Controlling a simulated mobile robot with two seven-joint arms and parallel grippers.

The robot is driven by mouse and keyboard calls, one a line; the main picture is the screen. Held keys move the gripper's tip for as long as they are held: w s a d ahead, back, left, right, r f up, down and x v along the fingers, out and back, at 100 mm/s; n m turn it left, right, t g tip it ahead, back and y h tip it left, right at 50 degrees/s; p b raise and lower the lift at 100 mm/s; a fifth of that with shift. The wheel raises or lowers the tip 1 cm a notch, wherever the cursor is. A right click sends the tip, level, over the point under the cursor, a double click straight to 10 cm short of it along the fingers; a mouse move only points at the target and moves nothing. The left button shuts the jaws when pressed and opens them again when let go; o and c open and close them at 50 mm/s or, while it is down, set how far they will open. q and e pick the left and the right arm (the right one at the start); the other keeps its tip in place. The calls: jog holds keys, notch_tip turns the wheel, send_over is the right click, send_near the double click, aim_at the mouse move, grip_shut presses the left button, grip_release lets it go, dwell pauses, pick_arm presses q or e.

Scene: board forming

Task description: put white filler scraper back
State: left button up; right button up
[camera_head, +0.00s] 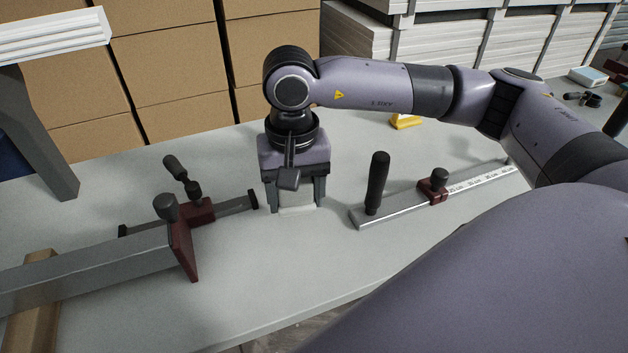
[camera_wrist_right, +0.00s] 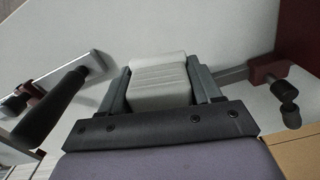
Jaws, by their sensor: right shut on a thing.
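My right gripper (camera_head: 297,205) points down near the middle of the table (camera_head: 340,265). Its two fingers are shut on a white block-like thing, which I take to be the white filler scraper (camera_head: 297,201). The scraper sits between the fingers in the right wrist view (camera_wrist_right: 160,82), where its face looks ribbed. In the head view only a small part of it shows below the gripper body. I cannot tell whether it touches the table. My left gripper is not in view.
A dark red clamp (camera_head: 197,209) with a grey bar lies close on the left. A ruler-like rail (camera_head: 480,182) with a black handle (camera_head: 376,182) lies on the right. A yellow object (camera_head: 406,122) is behind. Cardboard boxes (camera_head: 165,60) stand at the back. The front middle is clear.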

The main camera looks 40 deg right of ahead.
jog(key=shift+s+d+r+m, duration=0.1)
jog(key=shift+r+m, duration=0.2)
jog(key=shift+m, duration=0.7)
jog(key=shift+s+r+m, duration=0.2)
jog(key=shift+r+m, duration=0.1)
jog(key=shift+m, duration=0.5)
jog(key=m, duration=0.1)
jog(key=s+r+m, duration=0.1)
jog(key=m, duration=0.1)
jog(key=r+m+b, duration=0.1)
jog(key=shift+s+d+m, duration=0.3)
jog(key=shift+s+d, duration=0.05)
jog(key=shift+s, duration=0.05)
jog(key=m, duration=0.2)
jog(key=s+r+m, duration=0.1)
jog(key=shift+d, duration=0.25)
